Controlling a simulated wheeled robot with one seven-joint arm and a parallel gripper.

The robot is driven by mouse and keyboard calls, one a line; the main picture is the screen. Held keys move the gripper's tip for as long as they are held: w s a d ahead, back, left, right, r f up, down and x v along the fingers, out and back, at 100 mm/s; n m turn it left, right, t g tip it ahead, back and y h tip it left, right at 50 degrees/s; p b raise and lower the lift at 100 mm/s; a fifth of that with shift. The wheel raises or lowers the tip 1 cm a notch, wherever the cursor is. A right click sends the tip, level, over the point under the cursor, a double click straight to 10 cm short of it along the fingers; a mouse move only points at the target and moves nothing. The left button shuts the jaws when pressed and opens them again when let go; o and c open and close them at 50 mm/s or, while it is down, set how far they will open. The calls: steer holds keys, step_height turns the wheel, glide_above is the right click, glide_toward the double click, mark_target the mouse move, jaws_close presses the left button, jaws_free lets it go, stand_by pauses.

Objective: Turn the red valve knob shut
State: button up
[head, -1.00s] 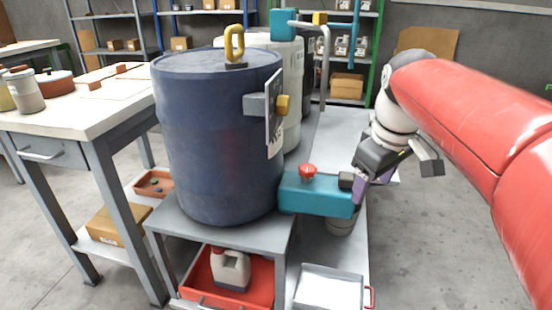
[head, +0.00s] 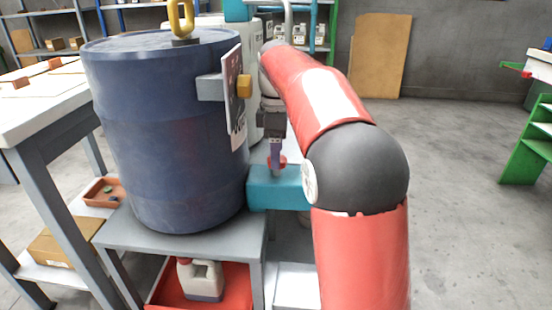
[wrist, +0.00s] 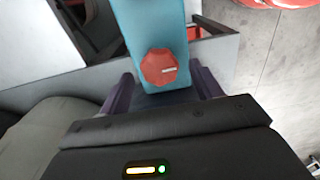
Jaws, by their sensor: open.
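The red valve knob (wrist: 159,67) is a lobed disc with a small white mark, on top of a teal valve block (wrist: 150,22). In the head view the knob (head: 277,162) is partly hidden behind my gripper (head: 276,160), which points down at it above the teal block (head: 275,192). In the wrist view my gripper (wrist: 160,92) is open. Its two purple fingers stand to the left and right of the knob, a little nearer the camera than the knob's middle. I cannot tell whether either finger touches the knob.
A large blue drum (head: 165,130) stands on a grey bench (head: 180,238) left of the valve, with a sign panel (head: 235,100) sticking out from it. A red tray (head: 235,285) holds a white jug (head: 205,280) below. Open floor (head: 455,200) lies to the right.

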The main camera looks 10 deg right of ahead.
steer(key=shift+f, duration=0.65)
steer(key=c, duration=1)
steer(key=shift+o, duration=0.2)
